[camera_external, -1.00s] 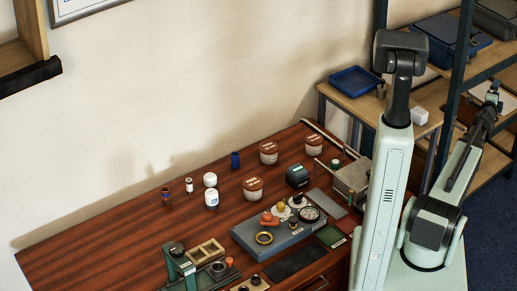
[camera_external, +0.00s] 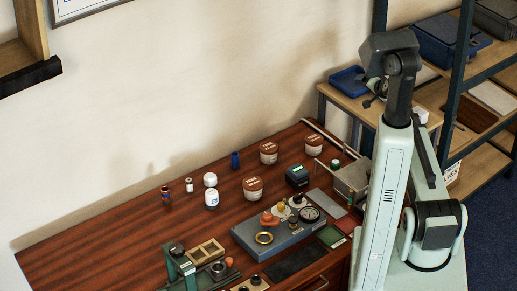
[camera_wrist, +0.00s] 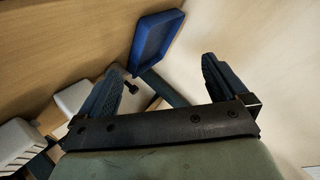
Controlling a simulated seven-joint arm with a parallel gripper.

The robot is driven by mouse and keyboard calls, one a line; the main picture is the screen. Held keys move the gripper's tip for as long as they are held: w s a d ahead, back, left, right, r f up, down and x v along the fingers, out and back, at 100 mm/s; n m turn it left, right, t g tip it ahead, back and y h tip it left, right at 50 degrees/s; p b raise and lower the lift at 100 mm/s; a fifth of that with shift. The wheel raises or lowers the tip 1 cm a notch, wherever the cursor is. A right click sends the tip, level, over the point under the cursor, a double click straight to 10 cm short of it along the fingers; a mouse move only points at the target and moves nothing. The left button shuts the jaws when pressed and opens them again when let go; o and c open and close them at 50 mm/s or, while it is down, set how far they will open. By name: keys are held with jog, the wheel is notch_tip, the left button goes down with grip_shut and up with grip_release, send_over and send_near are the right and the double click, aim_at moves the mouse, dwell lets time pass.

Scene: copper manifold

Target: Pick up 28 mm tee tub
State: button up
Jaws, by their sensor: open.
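Three white tubs with brown-red bands stand on the wooden bench: one at the back left (camera_external: 268,153), one at the back right (camera_external: 313,145) and one nearer the front (camera_external: 253,188). Their labels are too small to read, so I cannot tell which is the 28 mm tee tub. My gripper (camera_external: 371,98) is high at the right, beside the small side table and away from the tubs, partly hidden by my arm. In the wrist view my gripper (camera_wrist: 162,66) is open with nothing between its fingers. No tub shows in that view.
A blue tray (camera_wrist: 157,42) lies on the side table (camera_external: 340,98). White bottles (camera_external: 211,198), a dark blue cylinder (camera_external: 235,160), a dark box (camera_external: 297,176) and a grey fixture plate (camera_external: 268,240) stand around the tubs. The bench's left part is clear.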

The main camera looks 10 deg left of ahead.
jog(key=s+a+f+n+g+y, duration=0.15)
jog(key=s+a+n+g, duration=0.35)
jog(key=a, duration=0.7)
jog(key=n+g+h, duration=0.5)
jog(key=n, duration=0.8)
send_near(253, 182)
jog(key=shift+w+a+f, duration=0.1)
jog(key=shift+a+f, duration=0.15)
jog(key=shift+f, duration=1.5)
jog(key=shift+w+a+f, duration=0.15)
jog(key=shift+a+f, duration=0.15)
jog(key=shift+f, duration=1.45)
jog(key=shift+w+a+f, duration=0.1)
jog(key=shift+a+f, duration=0.15)
jog(key=shift+f, duration=1.55)
jog(key=shift+c, duration=0.5)
jog(key=c, duration=1.3)
jog(key=shift+r, duration=0.1)
